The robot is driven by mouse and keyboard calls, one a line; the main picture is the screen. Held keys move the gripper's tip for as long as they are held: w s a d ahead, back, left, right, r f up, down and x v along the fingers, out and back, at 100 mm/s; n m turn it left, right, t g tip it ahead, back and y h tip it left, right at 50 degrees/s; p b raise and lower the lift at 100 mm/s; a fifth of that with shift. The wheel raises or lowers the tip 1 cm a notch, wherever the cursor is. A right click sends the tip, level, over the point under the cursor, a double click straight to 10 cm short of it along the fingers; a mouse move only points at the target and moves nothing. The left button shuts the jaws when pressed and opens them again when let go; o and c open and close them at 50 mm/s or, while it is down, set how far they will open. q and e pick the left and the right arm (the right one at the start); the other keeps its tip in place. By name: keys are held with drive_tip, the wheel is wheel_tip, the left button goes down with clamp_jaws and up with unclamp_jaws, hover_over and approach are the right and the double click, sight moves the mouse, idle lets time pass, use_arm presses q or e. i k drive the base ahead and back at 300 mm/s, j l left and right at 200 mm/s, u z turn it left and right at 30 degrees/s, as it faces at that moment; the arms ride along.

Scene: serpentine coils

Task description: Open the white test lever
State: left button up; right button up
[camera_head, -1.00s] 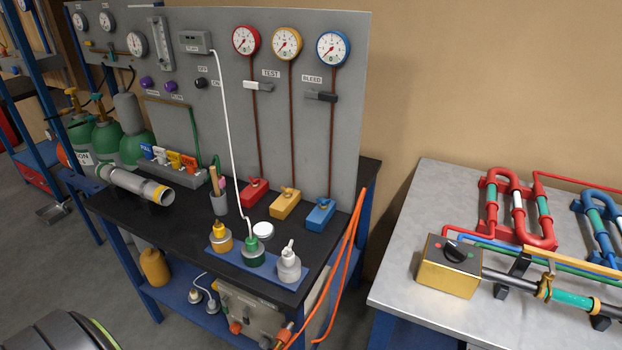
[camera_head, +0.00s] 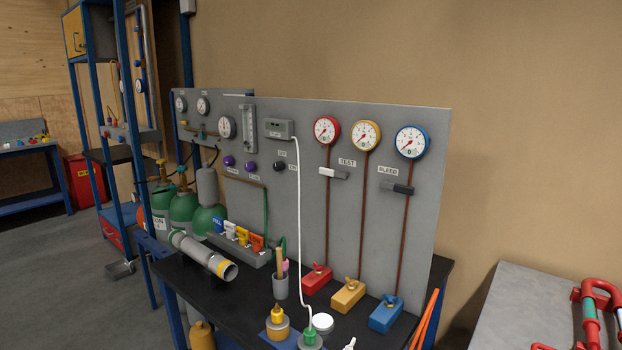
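The white test lever (camera_head: 332,173) is mounted on the grey upright panel (camera_head: 300,210), just left of and below the TEST label (camera_head: 347,162). It lies roughly level across the brown line under the red gauge (camera_head: 327,130). The dark bleed lever (camera_head: 397,188) sits to its right, below the BLEED label (camera_head: 388,170). Neither of my grippers shows in the head view, and nothing touches the lever.
A black bench top (camera_head: 240,305) in front of the panel holds red (camera_head: 317,279), yellow (camera_head: 348,296) and blue (camera_head: 385,314) valve blocks, bottles and a grey pipe (camera_head: 203,254). A white cable hangs before the panel. A metal table (camera_head: 510,310) stands at the right.

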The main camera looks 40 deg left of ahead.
sight(321, 170)
drive_tip(key=u, duration=1)
